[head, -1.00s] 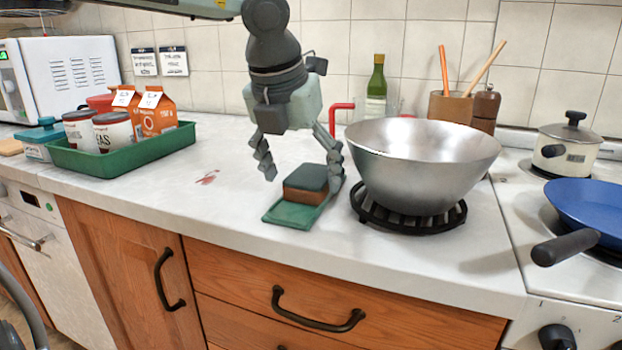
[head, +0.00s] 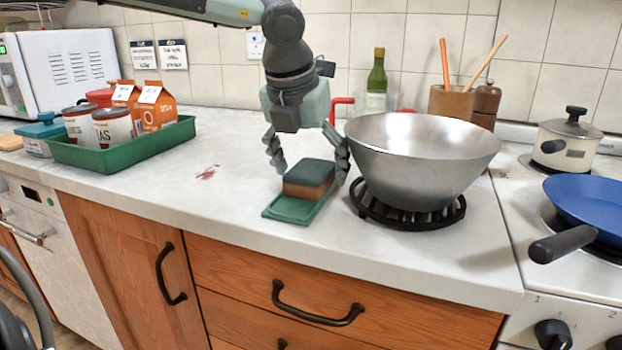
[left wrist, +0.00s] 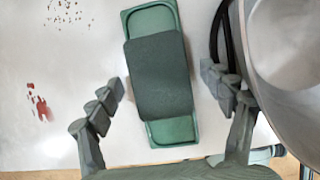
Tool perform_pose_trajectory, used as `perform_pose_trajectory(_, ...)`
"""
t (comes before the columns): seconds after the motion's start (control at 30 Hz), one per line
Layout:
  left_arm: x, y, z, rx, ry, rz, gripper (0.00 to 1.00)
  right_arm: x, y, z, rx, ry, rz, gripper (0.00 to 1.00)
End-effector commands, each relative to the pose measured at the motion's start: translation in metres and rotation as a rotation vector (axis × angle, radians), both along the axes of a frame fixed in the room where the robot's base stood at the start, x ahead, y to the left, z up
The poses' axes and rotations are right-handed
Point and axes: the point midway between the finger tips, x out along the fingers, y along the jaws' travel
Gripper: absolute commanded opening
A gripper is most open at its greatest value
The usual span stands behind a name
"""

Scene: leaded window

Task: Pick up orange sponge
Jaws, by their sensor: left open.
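The sponge (head: 309,180) has an orange-brown body and a dark green-grey top. It lies on a small green tray (head: 285,210) on the counter, left of the steel wok. In the left wrist view the sponge's dark top (left wrist: 160,76) covers the middle of the green tray (left wrist: 172,131). My left gripper (head: 310,172) is open and points down at the sponge, with one finger on each side. In the left wrist view the open fingers (left wrist: 168,100) stand apart from the sponge's sides, with nothing between them touching. My right gripper is not in view.
A steel wok (head: 420,170) on a black burner ring (head: 408,212) stands close to the right finger. A green tray (head: 130,153) with cans and orange cartons is at the left. A blue pan (head: 590,210) is far right. The counter left of the sponge is clear, with red stains (head: 207,172).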

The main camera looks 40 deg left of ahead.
Motion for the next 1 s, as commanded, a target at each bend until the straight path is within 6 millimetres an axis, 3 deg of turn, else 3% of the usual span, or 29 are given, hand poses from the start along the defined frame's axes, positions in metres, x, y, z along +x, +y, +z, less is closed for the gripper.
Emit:
perform_pose_trajectory(0.9, -0.0002, 0.0, -0.0032, 0.0, 0.0, 0.0, 0.8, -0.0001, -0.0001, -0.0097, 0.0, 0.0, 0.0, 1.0)
perform_pose_trajectory(1.0, -0.0001, 0.0, -0.0033, 0.0, 0.0, 0.0, 0.68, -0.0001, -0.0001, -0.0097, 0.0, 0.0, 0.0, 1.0)
